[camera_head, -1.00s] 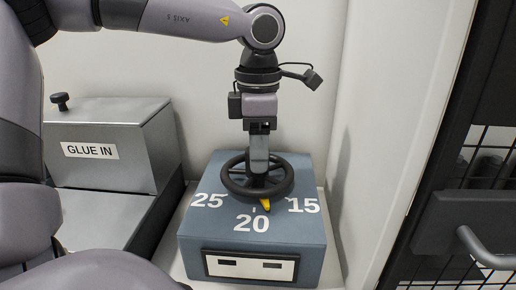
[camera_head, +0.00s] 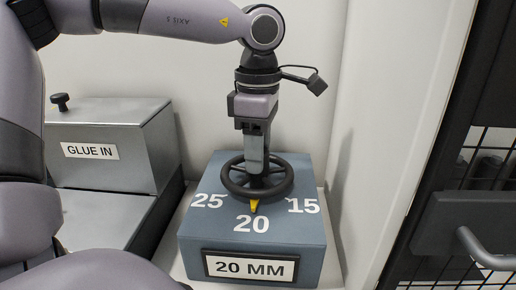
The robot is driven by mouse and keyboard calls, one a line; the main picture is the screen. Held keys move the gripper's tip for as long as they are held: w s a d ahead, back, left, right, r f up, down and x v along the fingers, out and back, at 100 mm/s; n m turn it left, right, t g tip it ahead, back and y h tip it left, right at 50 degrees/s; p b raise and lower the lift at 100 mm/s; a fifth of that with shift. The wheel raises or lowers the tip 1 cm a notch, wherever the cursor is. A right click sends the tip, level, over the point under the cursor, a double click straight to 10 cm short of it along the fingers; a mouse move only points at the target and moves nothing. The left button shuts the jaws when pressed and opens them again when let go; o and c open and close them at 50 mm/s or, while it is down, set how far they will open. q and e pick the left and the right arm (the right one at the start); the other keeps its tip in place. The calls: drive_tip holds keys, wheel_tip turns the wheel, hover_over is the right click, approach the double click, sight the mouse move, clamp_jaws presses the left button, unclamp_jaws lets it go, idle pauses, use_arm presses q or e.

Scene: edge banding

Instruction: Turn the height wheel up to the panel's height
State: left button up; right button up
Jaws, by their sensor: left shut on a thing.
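The height wheel (camera_head: 233,180) is a black handwheel on top of a blue-grey box (camera_head: 205,232). The box top is marked 25, 20 and 15 from left to right. The wheel's yellow pointer (camera_head: 254,205) points at the 20 mark. A display (camera_head: 250,267) on the box front reads "20 MM". My left gripper (camera_head: 256,168) comes down from above and is shut on the wheel at its middle; the fingertips are partly hidden by the wheel. My right gripper is not in view. No panel shows.
A metal box labelled "GLUE IN" (camera_head: 110,125) with a black knob (camera_head: 60,102) stands at the left. A white wall stands close on the right of the wheel box. A dark mesh door with a grey handle (camera_head: 485,250) is at the far right.

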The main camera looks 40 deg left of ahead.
use_arm(q)
drive_tip(key=o, duration=1)
drive_tip(key=shift+o, duration=0.2)
drive_tip(key=shift+r, duration=3.65)
